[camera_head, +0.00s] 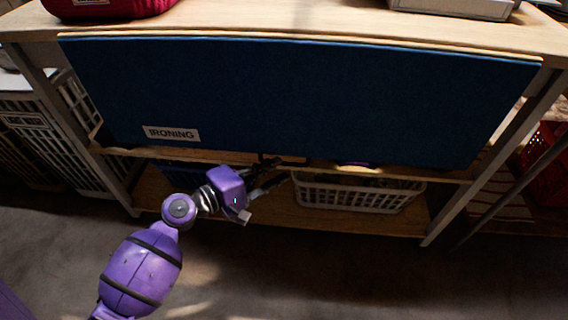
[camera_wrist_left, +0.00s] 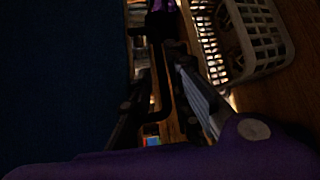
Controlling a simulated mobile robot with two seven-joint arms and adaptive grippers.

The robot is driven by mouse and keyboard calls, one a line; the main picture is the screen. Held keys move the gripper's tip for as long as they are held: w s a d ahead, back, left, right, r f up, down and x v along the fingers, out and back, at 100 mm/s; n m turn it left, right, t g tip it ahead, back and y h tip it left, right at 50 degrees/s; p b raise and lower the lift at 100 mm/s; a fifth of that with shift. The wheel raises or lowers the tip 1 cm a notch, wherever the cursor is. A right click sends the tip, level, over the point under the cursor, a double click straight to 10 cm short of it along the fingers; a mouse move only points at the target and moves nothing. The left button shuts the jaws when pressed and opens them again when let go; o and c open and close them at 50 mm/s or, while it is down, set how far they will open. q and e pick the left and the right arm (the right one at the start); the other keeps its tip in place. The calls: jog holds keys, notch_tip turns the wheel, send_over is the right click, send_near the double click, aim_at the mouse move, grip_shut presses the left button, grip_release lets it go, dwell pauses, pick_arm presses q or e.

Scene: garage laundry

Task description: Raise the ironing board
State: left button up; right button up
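The ironing board is a dark blue panel (camera_head: 300,95) with a white "IRONING" label, hanging folded down along the front of a wooden table. Its blue face fills the left of the left wrist view (camera_wrist_left: 60,80). My left gripper (camera_head: 274,174) is at the board's lower edge, near the middle, reaching in just below it. In the left wrist view its fingers (camera_wrist_left: 165,95) stand apart, with a dark bent bar between them. I cannot tell whether they touch the board or the bar. My right gripper is in neither view.
A white basket (camera_head: 357,193) stands on the low shelf (camera_head: 260,213) close to my left gripper. A white crate (camera_head: 50,130) is at the left, a red basket (camera_head: 548,165) at the right. A red case (camera_head: 105,8) sits on the tabletop (camera_head: 270,18). The floor in front is clear.

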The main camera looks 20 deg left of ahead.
aim_at(284, 162)
pick_arm(q)
jog(key=x, duration=0.4)
grip_shut()
